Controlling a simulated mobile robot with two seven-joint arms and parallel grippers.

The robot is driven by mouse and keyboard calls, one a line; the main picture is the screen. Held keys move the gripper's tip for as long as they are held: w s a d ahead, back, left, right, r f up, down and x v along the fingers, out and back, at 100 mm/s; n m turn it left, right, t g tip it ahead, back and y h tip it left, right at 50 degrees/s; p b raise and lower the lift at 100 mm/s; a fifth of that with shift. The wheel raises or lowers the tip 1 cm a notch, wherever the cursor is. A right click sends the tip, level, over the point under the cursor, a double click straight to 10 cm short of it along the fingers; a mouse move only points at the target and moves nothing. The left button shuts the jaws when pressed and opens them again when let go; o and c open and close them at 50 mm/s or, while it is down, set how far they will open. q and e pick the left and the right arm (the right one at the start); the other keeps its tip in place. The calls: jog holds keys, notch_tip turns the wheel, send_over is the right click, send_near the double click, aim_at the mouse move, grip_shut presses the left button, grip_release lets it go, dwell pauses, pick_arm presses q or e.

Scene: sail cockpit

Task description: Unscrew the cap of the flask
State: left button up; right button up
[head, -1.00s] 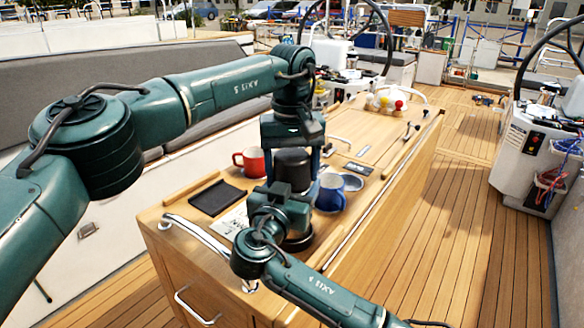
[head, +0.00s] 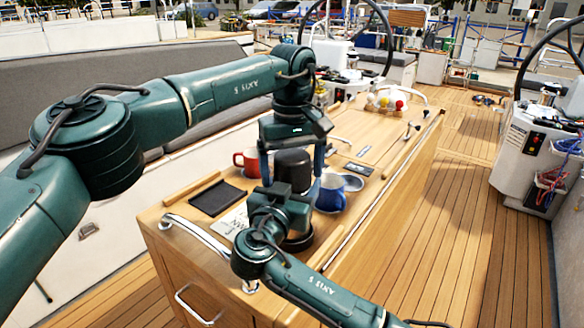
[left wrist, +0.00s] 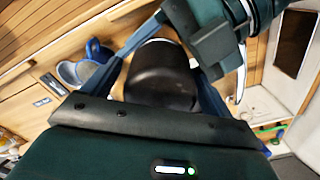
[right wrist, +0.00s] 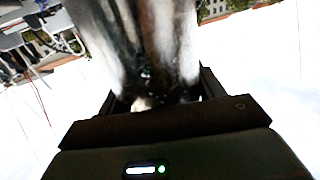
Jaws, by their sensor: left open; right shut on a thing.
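The flask's black cap (head: 293,165) stands upright on the wooden cockpit table. My left gripper (head: 291,172) is above it, open, with one finger on each side of the cap. In the left wrist view the dark cap (left wrist: 162,78) sits between the two blue fingers; I cannot tell whether they touch it. My right gripper (head: 281,205) is shut on the flask body lower down, which it mostly hides. In the right wrist view the shiny flask body (right wrist: 150,40) fills the space between the fingers.
A blue mug (head: 331,193) stands close at the right, with a grey-blue dish (head: 353,182) beside it. A red mug (head: 247,161) is behind left. A black tray (head: 216,198) lies at the left.

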aim_at(292, 155)
pick_arm(q)
notch_tip(292, 155, up, 4)
jog(key=shift+r, duration=0.4)
jog(key=shift+c, duration=0.6)
jog(key=shift+r+m, duration=1)
jog(key=shift+r, duration=0.45)
notch_tip(292, 155, down, 8)
jog(key=shift+r, duration=0.1)
jog(key=c, duration=1)
jog(key=n, duration=0.3)
jog(key=shift+r, duration=0.1)
